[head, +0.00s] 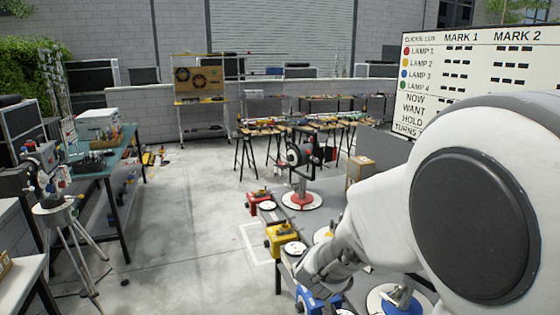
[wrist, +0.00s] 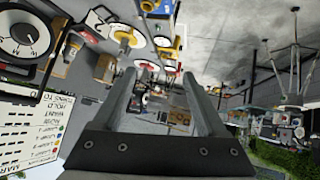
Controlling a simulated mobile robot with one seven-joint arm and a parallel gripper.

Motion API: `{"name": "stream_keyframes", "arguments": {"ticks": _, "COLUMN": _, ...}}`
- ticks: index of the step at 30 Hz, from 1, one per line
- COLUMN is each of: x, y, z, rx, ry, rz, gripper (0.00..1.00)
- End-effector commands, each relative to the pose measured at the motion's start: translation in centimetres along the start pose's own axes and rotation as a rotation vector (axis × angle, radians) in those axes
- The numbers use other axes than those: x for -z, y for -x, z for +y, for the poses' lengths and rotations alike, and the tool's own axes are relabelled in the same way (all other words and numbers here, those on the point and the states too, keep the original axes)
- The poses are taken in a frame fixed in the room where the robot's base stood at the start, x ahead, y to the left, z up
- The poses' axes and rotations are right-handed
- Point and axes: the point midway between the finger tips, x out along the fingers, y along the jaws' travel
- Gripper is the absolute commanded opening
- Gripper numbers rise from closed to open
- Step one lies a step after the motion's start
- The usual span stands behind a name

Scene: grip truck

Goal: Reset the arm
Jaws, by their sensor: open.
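My arm (head: 440,200) fills the right side of the head view, a white link with a large dark round cap. It reaches down and left to a grey wrist part (head: 325,268) over the row of lamp stations. The fingers cannot be made out clearly in the head view. In the wrist view my gripper (wrist: 157,85) shows two grey fingers spread wide apart. Nothing is held between them, and the workshop appears upside down beyond them.
A grey table under my wrist carries a red box (head: 258,196), a yellow box (head: 283,236) and a blue box (head: 312,298) with round dials. A whiteboard (head: 480,75) stands behind my arm. A tripod (head: 65,225) stands left; the middle floor (head: 190,220) is clear.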

Motion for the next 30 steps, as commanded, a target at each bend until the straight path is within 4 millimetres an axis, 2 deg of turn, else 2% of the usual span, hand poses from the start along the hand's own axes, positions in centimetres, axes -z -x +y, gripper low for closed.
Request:
{"name": "stream_keyframes", "arguments": {"ticks": 1, "x": 0.7, "y": 1.6, "z": 0.0, "rx": 0.053, "ry": -0.034, "rz": 0.007, "gripper": 0.75}}
{"name": "stream_keyframes", "arguments": {"ticks": 4, "x": 1.3, "y": 4.8, "z": -0.4, "rx": 0.157, "ry": -0.081, "rz": -0.001, "gripper": 0.75}}
{"name": "stream_keyframes", "arguments": {"ticks": 8, "x": 1.0, "y": 9.1, "z": -0.5, "rx": 0.257, "ry": -0.115, "rz": -0.034, "gripper": 0.75}}
{"name": "stream_keyframes", "arguments": {"ticks": 14, "x": -1.4, "y": 15.8, "z": 0.6, "rx": 0.311, "ry": -0.133, "rz": -0.122, "gripper": 0.75}}
{"name": "stream_keyframes", "arguments": {"ticks": 18, "x": -4.3, "y": 20.0, "z": 2.4, "rx": 0.27, "ry": -0.142, "rz": -0.205, "gripper": 0.75}}
{"name": "stream_keyframes", "arguments": {"ticks": 24, "x": -8.4, "y": 24.2, "z": 5.0, "rx": 0.152, "ry": -0.166, "rz": -0.309, "gripper": 0.75}}
{"name": "stream_keyframes", "arguments": {"ticks": 30, "x": -10.2, "y": 25.9, "z": 6.1, "rx": 0.084, "ry": -0.184, "rz": -0.354, "gripper": 0.75}}
